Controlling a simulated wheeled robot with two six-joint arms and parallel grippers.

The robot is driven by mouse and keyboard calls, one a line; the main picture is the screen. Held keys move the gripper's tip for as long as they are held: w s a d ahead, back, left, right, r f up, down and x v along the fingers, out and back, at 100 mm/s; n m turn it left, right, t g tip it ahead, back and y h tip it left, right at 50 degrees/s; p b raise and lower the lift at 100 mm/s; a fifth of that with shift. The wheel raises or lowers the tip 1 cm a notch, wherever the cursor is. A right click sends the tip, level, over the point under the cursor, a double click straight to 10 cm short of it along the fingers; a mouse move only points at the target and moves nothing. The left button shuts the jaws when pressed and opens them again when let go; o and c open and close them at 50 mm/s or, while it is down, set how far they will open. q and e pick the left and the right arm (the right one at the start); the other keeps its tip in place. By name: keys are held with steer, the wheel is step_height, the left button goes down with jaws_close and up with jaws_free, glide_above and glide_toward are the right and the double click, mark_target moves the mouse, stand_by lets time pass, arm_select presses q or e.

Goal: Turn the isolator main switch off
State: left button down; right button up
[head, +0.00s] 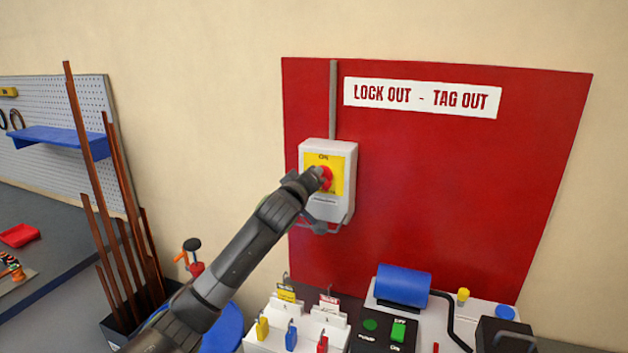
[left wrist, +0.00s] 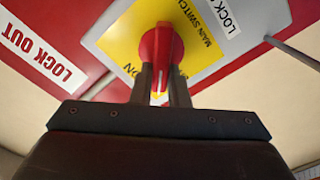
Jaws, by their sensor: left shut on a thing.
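The isolator main switch (head: 343,207) is a light grey box with a yellow plate on the red wall board. Its red rotary handle (head: 327,177) is partly hidden behind my left gripper (head: 312,182). In the left wrist view the red handle (left wrist: 161,48) stands on the yellow plate (left wrist: 202,50), its length pointing away from the gripper. My left gripper (left wrist: 161,82) has its two dark fingers on either side of the handle's near end and is shut on it. "ON" shows on the plate at the top in the head view. My right gripper is not in view.
The red board (head: 450,190) carries a "LOCK OUT - TAG OUT" sign (head: 422,97). Copper bars (head: 90,170) lean at the left.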

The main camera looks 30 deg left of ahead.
arm_select(q)
steer(key=n+b, duration=0.1)
steer(key=n, duration=0.3)
steer(key=f+n+b, duration=0.1)
steer(key=n+b, duration=0.1)
steer(key=n, duration=0.2)
steer(key=shift+a+f+n, duration=0.15)
steer(key=shift+a+n, duration=0.05)
steer(key=shift+n, duration=0.4)
steer(key=c, duration=1.4)
jaws_free()
steer(key=shift+s, duration=0.1)
